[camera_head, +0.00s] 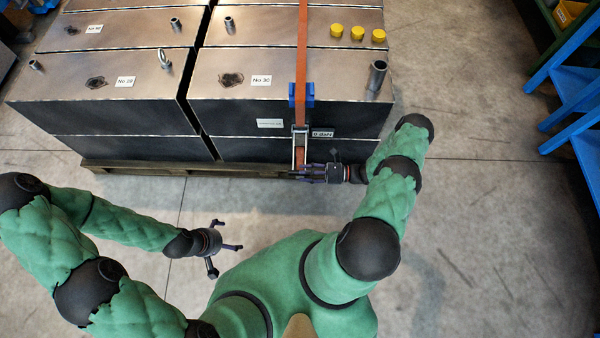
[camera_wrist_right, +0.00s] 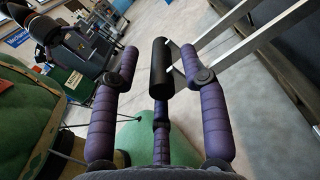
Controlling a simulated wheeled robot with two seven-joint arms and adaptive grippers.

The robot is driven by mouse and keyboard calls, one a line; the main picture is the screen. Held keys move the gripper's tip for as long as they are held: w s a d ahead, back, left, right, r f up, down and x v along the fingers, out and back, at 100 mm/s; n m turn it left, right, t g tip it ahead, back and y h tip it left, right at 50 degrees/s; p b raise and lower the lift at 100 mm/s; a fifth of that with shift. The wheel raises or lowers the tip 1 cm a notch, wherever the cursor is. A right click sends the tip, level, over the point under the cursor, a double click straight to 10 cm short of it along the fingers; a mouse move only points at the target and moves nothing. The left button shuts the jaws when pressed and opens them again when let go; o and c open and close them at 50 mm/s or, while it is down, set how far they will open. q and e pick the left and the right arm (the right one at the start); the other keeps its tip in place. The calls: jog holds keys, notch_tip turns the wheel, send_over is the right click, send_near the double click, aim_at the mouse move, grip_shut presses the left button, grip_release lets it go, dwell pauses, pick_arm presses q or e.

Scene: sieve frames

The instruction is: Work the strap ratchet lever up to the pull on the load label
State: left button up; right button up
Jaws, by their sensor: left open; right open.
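An orange strap (camera_head: 302,45) runs over the metal boxes and down through a blue corner piece (camera_head: 301,95) to the ratchet (camera_head: 299,146) on the front face. A small white label reading what looks like "0 daN" (camera_head: 322,133) is just right of the ratchet. My right gripper (camera_head: 308,174) is at the ratchet's lower end. In the right wrist view, the lever's black grip (camera_wrist_right: 159,68) lies between the open purple fingers, and its metal side bars (camera_wrist_right: 245,40) extend to the upper right. My left gripper (camera_head: 226,258) is open and empty over the floor.
The boxes stand on a wooden pallet (camera_head: 140,168). Another pale label (camera_head: 270,123) is left of the strap. Yellow caps (camera_head: 357,33) and metal stubs are on the box tops. A blue rack (camera_head: 572,80) is at the right. The floor between is clear.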

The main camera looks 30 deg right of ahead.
jog(key=shift+x, duration=1.1)
grip_shut()
jog(key=shift+a, duration=0.1)
jog(key=shift+s+f, duration=0.1)
